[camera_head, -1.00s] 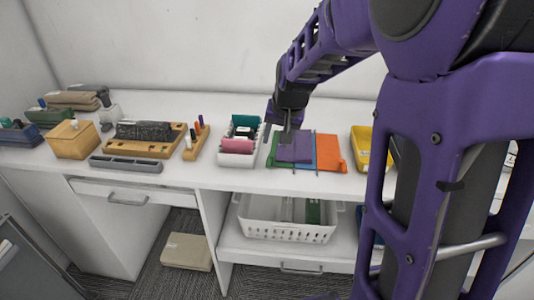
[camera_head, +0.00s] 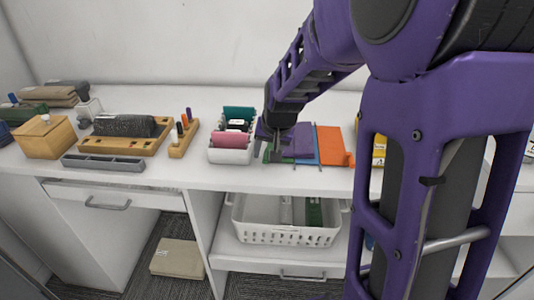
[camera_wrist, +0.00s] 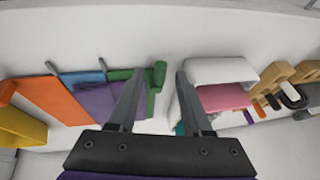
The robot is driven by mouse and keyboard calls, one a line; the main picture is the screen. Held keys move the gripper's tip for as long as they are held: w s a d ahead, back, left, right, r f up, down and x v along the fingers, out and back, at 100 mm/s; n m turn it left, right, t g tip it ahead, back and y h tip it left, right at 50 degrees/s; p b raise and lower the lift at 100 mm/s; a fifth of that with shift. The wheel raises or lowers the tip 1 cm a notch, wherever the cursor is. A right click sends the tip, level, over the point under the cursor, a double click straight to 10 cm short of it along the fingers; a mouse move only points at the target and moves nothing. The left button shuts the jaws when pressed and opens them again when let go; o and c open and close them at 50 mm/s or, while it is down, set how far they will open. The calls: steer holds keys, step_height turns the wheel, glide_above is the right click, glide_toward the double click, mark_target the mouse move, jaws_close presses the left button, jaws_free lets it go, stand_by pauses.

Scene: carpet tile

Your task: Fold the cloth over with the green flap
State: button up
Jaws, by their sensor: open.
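The cloth lies on the white counter with an orange part (camera_head: 331,144) at right, a blue strip (camera_head: 317,158) beside it and a purple part (camera_head: 301,140) on top. The green flap (camera_head: 266,155) shows at its left edge, mostly behind my gripper (camera_head: 278,156). In the wrist view, my gripper (camera_wrist: 161,78) is open and empty. A green roll-like edge (camera_wrist: 154,88) shows between its fingers, close to the left finger. That finger covers part of the green and purple (camera_wrist: 97,101). I cannot tell whether the fingers touch the cloth.
A white bin (camera_head: 230,156) with a pink and a green item stands just left of the cloth. A wooden pen holder (camera_head: 183,140) stands further left. A white basket (camera_head: 285,236) sits on the shelf below.

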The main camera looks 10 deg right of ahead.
steer(key=shift+c, duration=0.3)
jaws_close()
stand_by(1.1)
